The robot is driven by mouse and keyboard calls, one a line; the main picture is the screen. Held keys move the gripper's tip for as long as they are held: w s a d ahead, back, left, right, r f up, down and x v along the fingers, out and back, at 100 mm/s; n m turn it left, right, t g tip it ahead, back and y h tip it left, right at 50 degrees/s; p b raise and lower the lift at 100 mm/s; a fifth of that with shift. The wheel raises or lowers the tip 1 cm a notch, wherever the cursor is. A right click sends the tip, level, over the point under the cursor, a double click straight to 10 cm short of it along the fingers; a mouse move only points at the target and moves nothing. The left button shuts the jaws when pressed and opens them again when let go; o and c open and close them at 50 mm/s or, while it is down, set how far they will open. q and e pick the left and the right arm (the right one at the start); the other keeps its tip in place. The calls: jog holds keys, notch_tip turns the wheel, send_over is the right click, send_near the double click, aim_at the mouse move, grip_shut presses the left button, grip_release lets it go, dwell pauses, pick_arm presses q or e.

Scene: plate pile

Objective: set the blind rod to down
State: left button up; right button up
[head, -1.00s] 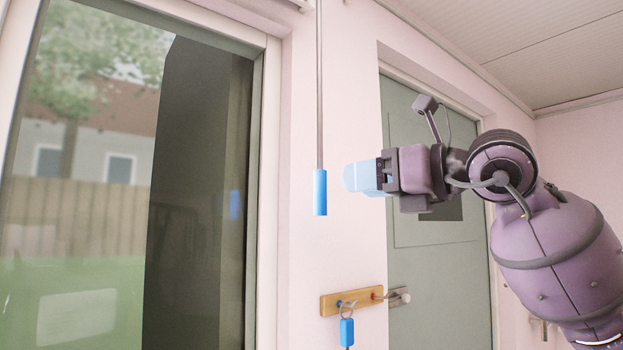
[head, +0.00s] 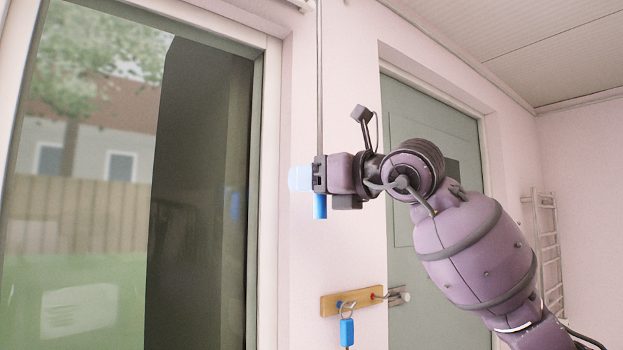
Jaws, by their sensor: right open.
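The blind rod (head: 319,80) is a thin grey rod hanging straight down in front of the pink wall beside the window. Its blue handle (head: 320,207) shows at the lower end, below my gripper. The fingers are open and overlap the rod and the top of the handle in the picture. The gripper hides that part, and I cannot tell whether it touches the rod. My left gripper is not in view.
A wooden key rack (head: 357,299) is on the wall below, with a blue-tagged key (head: 347,331) hanging from it. A grey-green door (head: 430,260) is behind my arm. A white towel rail (head: 548,245) is at the right. The window (head: 90,200) fills the left.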

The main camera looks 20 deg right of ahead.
jog(key=shift+w, duration=0.1)
jog(key=shift+c, duration=0.3)
grip_shut()
jog(key=shift+f, duration=0.1)
